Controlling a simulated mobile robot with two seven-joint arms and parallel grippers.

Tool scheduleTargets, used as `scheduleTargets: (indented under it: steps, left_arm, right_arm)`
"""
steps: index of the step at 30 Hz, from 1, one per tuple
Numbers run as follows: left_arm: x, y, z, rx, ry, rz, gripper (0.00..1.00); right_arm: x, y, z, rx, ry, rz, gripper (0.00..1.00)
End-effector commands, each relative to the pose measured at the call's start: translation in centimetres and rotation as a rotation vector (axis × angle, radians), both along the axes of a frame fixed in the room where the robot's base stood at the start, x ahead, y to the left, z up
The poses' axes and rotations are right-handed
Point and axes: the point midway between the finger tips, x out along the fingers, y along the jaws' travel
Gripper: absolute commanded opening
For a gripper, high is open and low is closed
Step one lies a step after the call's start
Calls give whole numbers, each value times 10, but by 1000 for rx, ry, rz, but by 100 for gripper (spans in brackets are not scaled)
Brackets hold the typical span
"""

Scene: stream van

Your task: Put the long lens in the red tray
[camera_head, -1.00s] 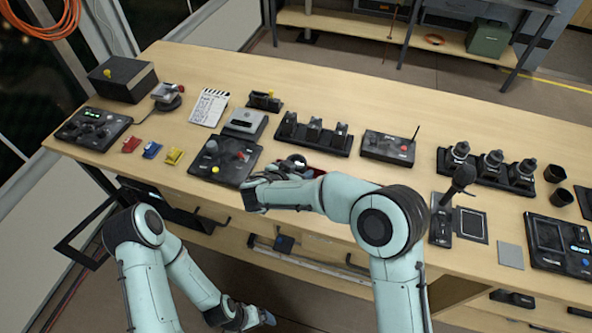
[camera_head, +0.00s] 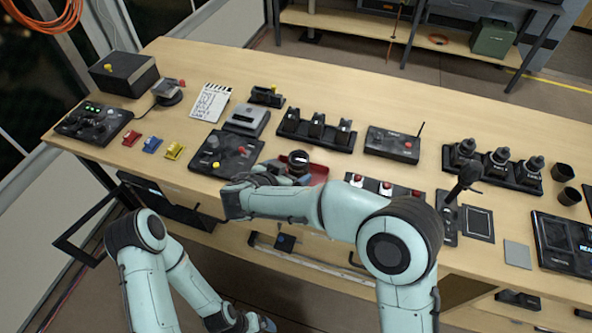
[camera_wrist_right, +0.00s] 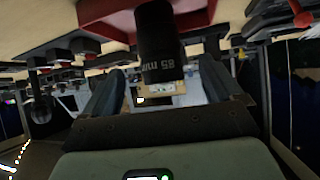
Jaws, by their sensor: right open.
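In the right wrist view, the lens (camera_wrist_right: 160,42), marked 85 mm, shows against the red tray (camera_wrist_right: 108,14), and the picture looks upside down. My right gripper (camera_head: 275,177) is open just left of the lens. In the wrist view its fingers (camera_wrist_right: 160,88) show on either side of the lens end, with gaps. My arm hides part of the tray. My left gripper (camera_head: 262,324) hangs low in front of the table; its jaw state is unclear.
A control panel (camera_head: 226,155) with knobs lies left of the tray. A rack (camera_head: 315,130) of dark pieces stands behind it. A red-button box (camera_head: 385,187) sits to the right, close to my right arm.

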Motion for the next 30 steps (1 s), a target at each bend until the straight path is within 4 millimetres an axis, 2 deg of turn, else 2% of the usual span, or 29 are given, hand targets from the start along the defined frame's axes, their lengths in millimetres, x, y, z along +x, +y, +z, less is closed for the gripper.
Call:
scheduleTargets:
  steps: [3, 10, 30]
  left_arm:
    - [-6, 0, -10, 0, 7, 1, 100]
    - [-9, 0, -16, 0, 10, 0, 100]
    - [-9, 0, -16, 0, 10, 0, 100]
  right_arm:
    - [-18, 11, 12, 2, 0, 2, 93]
    - [-37, 21, 29, -1, 0, 1, 93]
    - [-40, 22, 32, -1, 2, 0, 93]
